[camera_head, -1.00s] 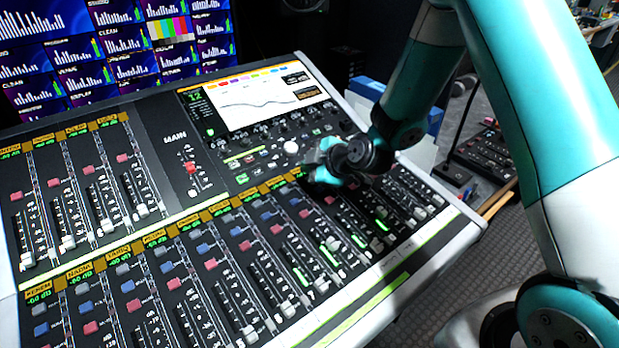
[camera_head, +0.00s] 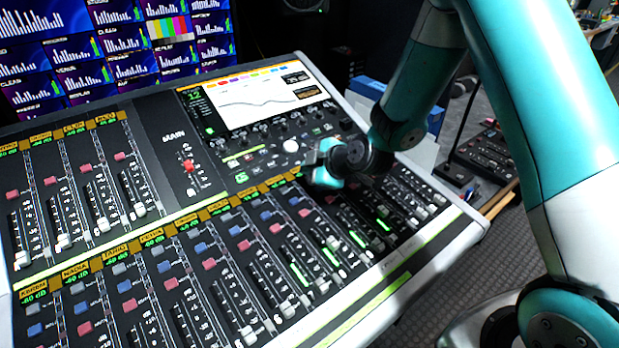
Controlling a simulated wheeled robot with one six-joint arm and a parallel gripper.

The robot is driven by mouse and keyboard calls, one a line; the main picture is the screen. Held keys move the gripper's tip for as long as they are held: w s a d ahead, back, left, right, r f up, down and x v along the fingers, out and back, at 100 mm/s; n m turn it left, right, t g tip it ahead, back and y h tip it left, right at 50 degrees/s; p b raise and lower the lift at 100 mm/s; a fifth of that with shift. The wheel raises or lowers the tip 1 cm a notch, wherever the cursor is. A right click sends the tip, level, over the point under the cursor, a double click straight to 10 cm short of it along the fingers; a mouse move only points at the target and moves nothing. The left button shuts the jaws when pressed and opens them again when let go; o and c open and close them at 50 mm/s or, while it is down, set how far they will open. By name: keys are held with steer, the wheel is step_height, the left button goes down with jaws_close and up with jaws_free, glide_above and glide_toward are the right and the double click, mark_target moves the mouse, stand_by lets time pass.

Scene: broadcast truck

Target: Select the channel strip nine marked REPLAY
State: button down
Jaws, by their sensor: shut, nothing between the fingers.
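The mixing console (camera_head: 458,236) fills the lower left and middle of the view. Its lower bank has a row of channel strips with yellow name labels, such as KEREM (camera_head: 33,290) and NADIA (camera_head: 75,270), running up to the right. I cannot read a REPLAY label; the labels near my gripper are too small or hidden. My gripper (camera_head: 318,177) is shut and empty, over the upper right part of this bank, just below the console screen (camera_head: 262,104). The screen shows a green 12 at its left. I cannot tell whether my fingertips touch the panel.
The MAIN section (camera_head: 174,138) with a red button stands left of the screen, beside another fader bank. Several monitors (camera_head: 120,45) are behind. A blue box (camera_head: 368,87) and a smaller control panel (camera_head: 485,155) lie beyond the right edge. My arm covers the right side.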

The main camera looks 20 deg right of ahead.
steer(key=shift+f+b, duration=0.4)
steer(key=shift+b, duration=0.1)
stand_by(0.4)
steer(key=shift+r, duration=0.1)
stand_by(0.3)
steer(key=shift+r+p, duration=0.3)
steer(key=shift+r, duration=0.4)
steer(key=shift+r, duration=0.1)
steer(key=r+p, duration=0.1)
steer(key=r, duration=0.2)
steer(key=r+p, duration=0.1)
steer(key=shift+s+d+r+p, duration=0.15)
steer(key=shift+s+r+p, duration=0.15)
steer(key=shift+s+r, duration=0.1)
stand_by(0.4)
